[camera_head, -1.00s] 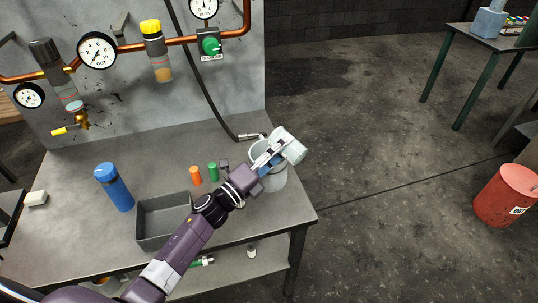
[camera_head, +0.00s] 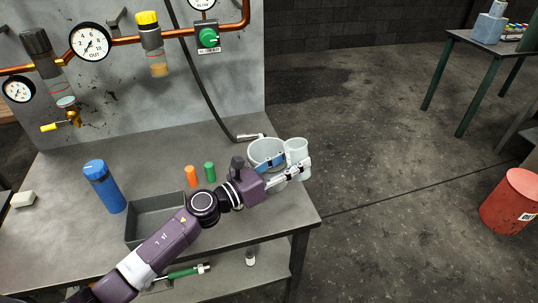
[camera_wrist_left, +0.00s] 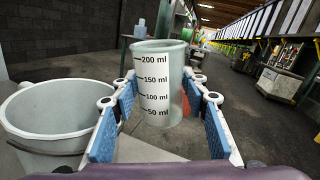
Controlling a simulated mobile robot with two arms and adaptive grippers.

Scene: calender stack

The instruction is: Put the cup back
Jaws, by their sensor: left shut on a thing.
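The cup is a pale clear measuring cup (camera_head: 297,150) with black ml marks, and its scale faces the camera in the left wrist view (camera_wrist_left: 158,85). My left gripper (camera_head: 291,168) is shut on it and holds it upright, just right of a grey-white bucket (camera_head: 266,153) at the table's right edge. In the left wrist view the gripper's blue-padded fingers (camera_wrist_left: 158,112) stand on either side of the cup, and the bucket (camera_wrist_left: 50,112) is close on the left. I cannot see anything in the cup. My right gripper is not in view.
On the grey table (camera_head: 130,168) stand a blue bottle (camera_head: 106,187), a grey tray (camera_head: 137,238), an orange cap (camera_head: 191,176) and a green cap (camera_head: 209,172). A hose end (camera_head: 250,137) lies behind the bucket. A red barrel (camera_head: 511,204) stands on the floor at right.

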